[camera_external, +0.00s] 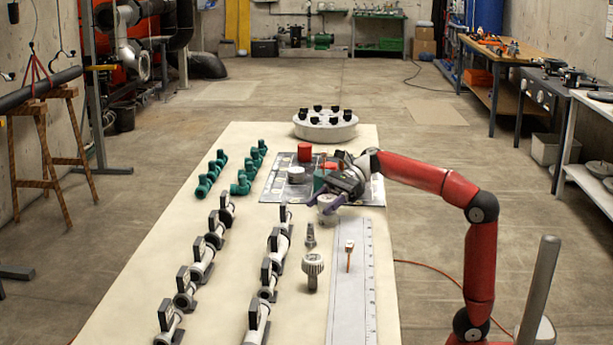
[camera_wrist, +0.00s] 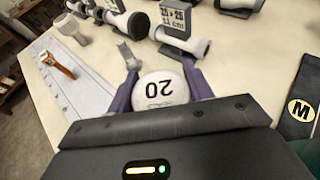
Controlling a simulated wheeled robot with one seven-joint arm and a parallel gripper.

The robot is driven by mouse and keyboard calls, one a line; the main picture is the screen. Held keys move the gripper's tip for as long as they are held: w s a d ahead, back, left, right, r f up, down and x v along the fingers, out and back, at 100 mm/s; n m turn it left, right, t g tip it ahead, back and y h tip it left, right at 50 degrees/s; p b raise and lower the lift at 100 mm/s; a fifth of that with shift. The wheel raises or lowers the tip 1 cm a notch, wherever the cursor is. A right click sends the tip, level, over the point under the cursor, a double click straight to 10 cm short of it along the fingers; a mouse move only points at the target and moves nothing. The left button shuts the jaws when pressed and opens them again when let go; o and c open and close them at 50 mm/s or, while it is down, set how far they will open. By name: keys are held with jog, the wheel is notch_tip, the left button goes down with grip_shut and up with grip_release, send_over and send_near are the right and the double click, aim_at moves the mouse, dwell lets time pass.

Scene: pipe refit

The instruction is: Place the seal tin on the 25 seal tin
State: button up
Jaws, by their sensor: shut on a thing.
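My gripper (camera_external: 326,197), with purple fingers, is shut on a pale round seal tin (camera_external: 328,210). In the wrist view the tin's white top (camera_wrist: 160,92), marked 20, sits between the two fingers. It is over the table between the grey plate and the ruled strip; I cannot tell whether it touches the table. On the grey plate (camera_external: 275,191) beyond stand a red tin (camera_external: 304,152) and a white tin (camera_external: 296,174), with more partly hidden behind my gripper. No 25 label is readable, so I cannot tell which tin is the 25.
Several grey valve pieces (camera_external: 202,259) stand in rows at the left front, with teal fittings (camera_external: 240,184) beyond. A ribbed knob (camera_external: 312,265) and the ruled strip (camera_external: 345,300) lie nearer. A round stand with black knobs (camera_external: 325,130) is at the far end.

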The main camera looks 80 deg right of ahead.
jog(key=shift+f, duration=0.15)
jog(key=o, duration=1)
jog(key=shift+r, duration=0.5)
jog(key=p+v, duration=0.2)
jog(key=v, duration=1)
jog(key=shift+p, duration=0.3)
